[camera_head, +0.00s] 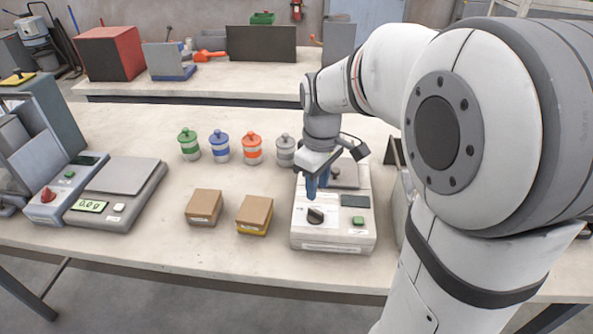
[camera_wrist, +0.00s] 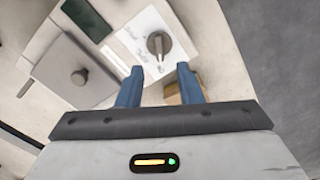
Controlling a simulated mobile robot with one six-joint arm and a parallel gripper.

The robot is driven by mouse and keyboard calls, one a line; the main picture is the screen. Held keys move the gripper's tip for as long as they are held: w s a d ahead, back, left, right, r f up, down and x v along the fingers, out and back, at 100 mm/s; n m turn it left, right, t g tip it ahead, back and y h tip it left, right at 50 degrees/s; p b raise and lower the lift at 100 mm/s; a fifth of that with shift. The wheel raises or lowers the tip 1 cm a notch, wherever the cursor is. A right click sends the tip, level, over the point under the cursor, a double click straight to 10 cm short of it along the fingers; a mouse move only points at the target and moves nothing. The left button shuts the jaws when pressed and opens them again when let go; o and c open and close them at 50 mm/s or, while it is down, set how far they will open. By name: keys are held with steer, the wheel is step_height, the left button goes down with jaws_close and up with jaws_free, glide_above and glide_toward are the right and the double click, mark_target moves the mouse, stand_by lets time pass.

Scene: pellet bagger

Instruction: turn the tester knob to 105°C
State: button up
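The tester (camera_head: 334,240) is a pale box on the bench, right of centre in the head view. Its dark knob (camera_head: 316,215) sits on the front left of its top, with a dark display (camera_head: 355,201) and a green button (camera_head: 358,220) to the right. In the wrist view the knob (camera_wrist: 158,44) is on a white dial plate (camera_wrist: 140,45) with print too small to read. My gripper (camera_head: 317,186) has blue fingers and points down above the tester, behind the knob. In the wrist view its fingers (camera_wrist: 158,82) are apart with nothing between them, and the knob is beyond the tips.
Two small cardboard boxes (camera_head: 204,207) (camera_head: 254,214) stand left of the tester. Several lidded jars (camera_head: 220,147) stand in a row behind. A scale (camera_head: 117,190) reading 0.0 g is at the left. A round-knobbed lid (camera_wrist: 75,82) is on the tester beside the display.

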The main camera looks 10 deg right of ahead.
mark_target(315, 210)
step_height(315, 210, down, 8)
steer(key=shift+w+r, duration=0.1)
steer(key=shift+w, duration=0.05)
stand_by(0.3)
jaws_close()
steer(key=shift+a, duration=0.15)
